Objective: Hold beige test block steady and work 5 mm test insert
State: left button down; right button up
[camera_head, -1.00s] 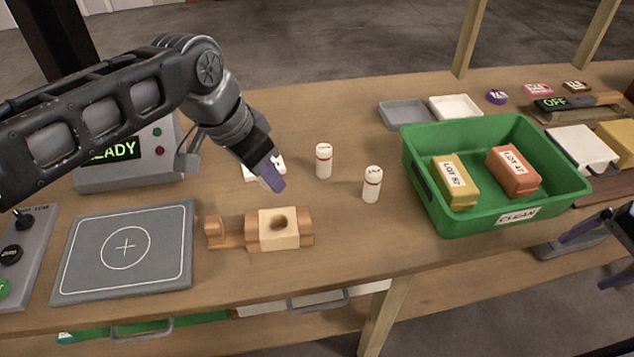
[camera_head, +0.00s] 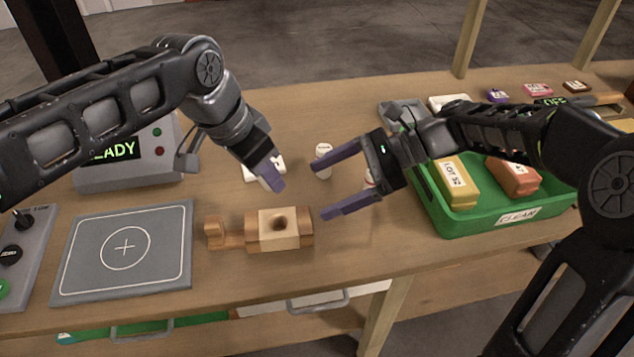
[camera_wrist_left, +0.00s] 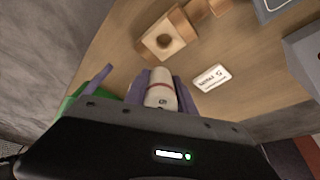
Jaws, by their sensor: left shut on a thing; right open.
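The beige test block (camera_head: 279,229) has a round dark hole in its top and sits in a brown wooden fixture (camera_head: 240,232); it also shows in the left wrist view (camera_wrist_left: 165,40). My left gripper (camera_head: 273,182) is behind and above the block. In the left wrist view it is shut on a white cylindrical insert (camera_wrist_left: 160,92) with a reddish band; its size mark is not readable. My right gripper (camera_head: 326,187) is open and empty, right of the block, fingers pointing left. Two more white inserts stand on the bench: one (camera_head: 323,173) by the upper finger, one (camera_head: 369,180) largely hidden.
A white label card (camera_wrist_left: 212,77) lies near the left gripper. A grey pad with a cross (camera_head: 125,250) lies left of the fixture. The green bin (camera_head: 520,217) with yellow and orange blocks is at the right, partly behind my right arm.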

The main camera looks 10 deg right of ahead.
jog(key=shift+w+a+r+y, duration=0.15)
jog(key=shift+a+y, duration=0.45)
jog(key=shift+a, duration=0.65)
send_near(295, 220)
jog(key=x, duration=0.5)
jog(key=shift+a+f, duration=0.15)
jog(key=shift+f, duration=0.15)
jog(key=x, duration=0.7)
jog(key=shift+a, duration=0.2)
jog(key=shift+c, duration=0.3)
jog(key=shift+r, duration=0.1)
jog(key=c, duration=1.7)
